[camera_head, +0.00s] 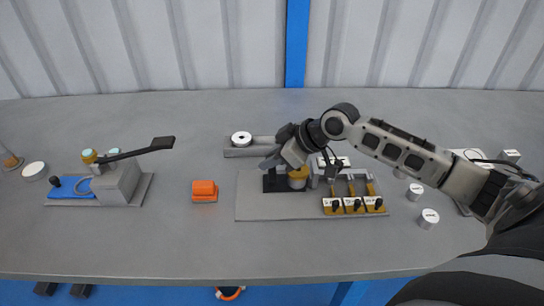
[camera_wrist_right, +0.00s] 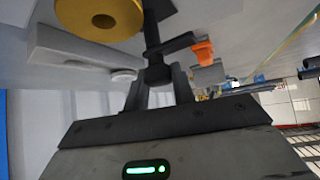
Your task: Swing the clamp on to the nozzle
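My right gripper (camera_head: 277,165) reaches in from the right over the grey base plate (camera_head: 262,208) at mid table. A gold flanged nozzle (camera_head: 297,182) stands beside it, partly hidden by the gripper. In the right wrist view the nozzle's round gold face (camera_wrist_right: 98,18), with a hole in it, shows at the top left. A black clamp (camera_wrist_right: 152,35) with a side arm shows beside it. My right gripper's fingertips (camera_wrist_right: 157,80) sit on both sides of the clamp's black end and appear shut on it. My left gripper is not in view.
An orange block (camera_head: 204,189) stands left of the plate. A grey block with a white disc (camera_head: 241,138) is behind it. Several labelled gold and black pieces (camera_head: 354,204) stand at the plate's right. A blue toggle fixture (camera_head: 72,188) is far left. The front table strip is clear.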

